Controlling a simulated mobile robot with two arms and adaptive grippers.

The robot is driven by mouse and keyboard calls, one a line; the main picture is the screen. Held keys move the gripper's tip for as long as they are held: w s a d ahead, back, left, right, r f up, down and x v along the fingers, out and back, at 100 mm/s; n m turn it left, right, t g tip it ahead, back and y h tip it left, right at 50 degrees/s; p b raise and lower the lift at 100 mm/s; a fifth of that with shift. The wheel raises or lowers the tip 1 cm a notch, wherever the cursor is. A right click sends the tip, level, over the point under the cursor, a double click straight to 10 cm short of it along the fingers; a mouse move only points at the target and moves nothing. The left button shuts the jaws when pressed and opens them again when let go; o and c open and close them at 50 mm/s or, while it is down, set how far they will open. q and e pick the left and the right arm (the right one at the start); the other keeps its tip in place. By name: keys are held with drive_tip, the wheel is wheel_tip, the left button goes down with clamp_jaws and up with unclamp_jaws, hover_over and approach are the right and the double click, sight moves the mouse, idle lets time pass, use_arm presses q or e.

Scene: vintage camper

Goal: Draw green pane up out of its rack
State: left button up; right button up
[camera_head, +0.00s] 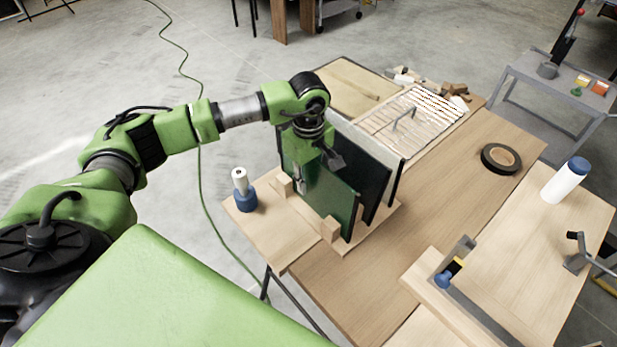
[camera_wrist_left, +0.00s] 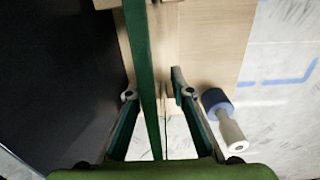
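The green pane (camera_head: 325,194) stands upright in a wooden rack (camera_head: 331,230), the front one of several panes. My left gripper (camera_head: 317,170) points down over its top edge. In the left wrist view the green pane (camera_wrist_left: 143,58) runs edge-on between the two parted fingers of my left gripper (camera_wrist_left: 154,90). A gap shows on each side, so the gripper is open around the pane and not clamped on it. My right gripper is not in view.
A blue and white bottle-like object (camera_head: 244,197) stands left of the rack. Black tape (camera_head: 501,159) and a white blue-capped bottle (camera_head: 565,181) are at right. Bare table (camera_head: 375,265) lies in front.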

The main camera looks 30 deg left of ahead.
use_arm(q)
clamp_jaws()
drive_tip(key=shift+r, duration=0.25)
drive_tip(key=shift+r+p, duration=2.05)
drive_tip(key=shift+r, duration=2.3)
drive_tip(key=shift+r+p, duration=0.55)
drive_tip(key=shift+r, duration=0.95)
